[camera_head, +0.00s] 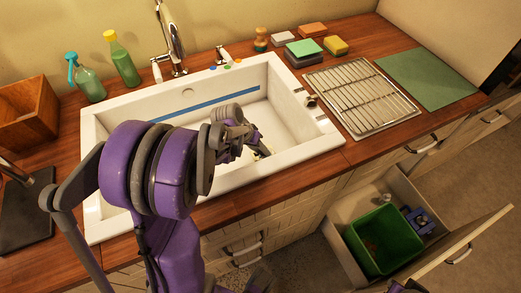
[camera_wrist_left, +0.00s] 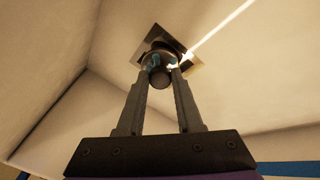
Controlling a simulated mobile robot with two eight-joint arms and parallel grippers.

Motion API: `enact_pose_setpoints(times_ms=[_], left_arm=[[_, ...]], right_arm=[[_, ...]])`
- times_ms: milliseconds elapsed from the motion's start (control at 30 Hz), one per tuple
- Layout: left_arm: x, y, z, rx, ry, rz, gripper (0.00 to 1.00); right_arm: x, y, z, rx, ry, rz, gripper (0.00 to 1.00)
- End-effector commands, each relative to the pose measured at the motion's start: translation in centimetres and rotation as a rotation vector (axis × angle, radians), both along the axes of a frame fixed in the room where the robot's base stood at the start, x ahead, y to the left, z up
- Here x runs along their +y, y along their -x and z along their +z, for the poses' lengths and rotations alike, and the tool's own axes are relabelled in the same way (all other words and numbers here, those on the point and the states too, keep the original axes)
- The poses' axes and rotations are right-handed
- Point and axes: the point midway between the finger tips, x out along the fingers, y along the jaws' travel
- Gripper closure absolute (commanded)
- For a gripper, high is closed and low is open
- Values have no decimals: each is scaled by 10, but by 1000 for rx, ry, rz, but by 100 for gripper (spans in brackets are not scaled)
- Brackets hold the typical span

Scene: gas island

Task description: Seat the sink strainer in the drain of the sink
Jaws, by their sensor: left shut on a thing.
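My left gripper (camera_wrist_left: 160,88) is low inside the white sink (camera_head: 100,137). Its two fingers are shut on the sink strainer (camera_wrist_left: 159,76), a small, dark metal round piece with a knob end. The strainer is in front of a square metal drain plate (camera_wrist_left: 181,48) in the sink floor. The strainer and fingers cover the drain's middle, so I cannot tell whether the strainer touches it or sits in it. In the head view, my purple left arm hides much of the sink, and the gripper (camera_head: 262,148) shows only in part. My right gripper is not clearly visible.
A faucet (camera_head: 173,40) and two bottles (camera_head: 124,62) stand behind the sink. A wire rack (camera_head: 360,95), sponges (camera_head: 304,48) and a green mat (camera_head: 428,78) lie to its right. An open drawer below right holds a green bin (camera_head: 383,242).

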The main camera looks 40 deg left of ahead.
Motion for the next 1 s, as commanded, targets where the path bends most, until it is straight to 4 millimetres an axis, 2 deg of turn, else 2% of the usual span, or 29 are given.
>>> enact_pose_setpoints(times_ms=[333, 367, 500, 533, 833, 1000], left_arm=[[0, 0, -4, 0, 0, 0, 100], [0, 0, -4, 0, 0, 0, 64], [0, 0, -3, 0, 0, 0, 38], [0, 0, -3, 0, 0, 0, 35], [0, 0, -1, 0, 0, 0, 35], [3, 5, 15, 0, 0, 2, 35]], right_arm=[[0, 1, -4, 2, 0, 0, 100], [0, 1, -4, 2, 0, 0, 100], [0, 1, -3, 1, 0, 0, 100], [0, 1, -3, 1, 0, 0, 100], [0, 0, -2, 1, 0, 0, 100], [0, -1, 3, -1, 0, 0, 100]])
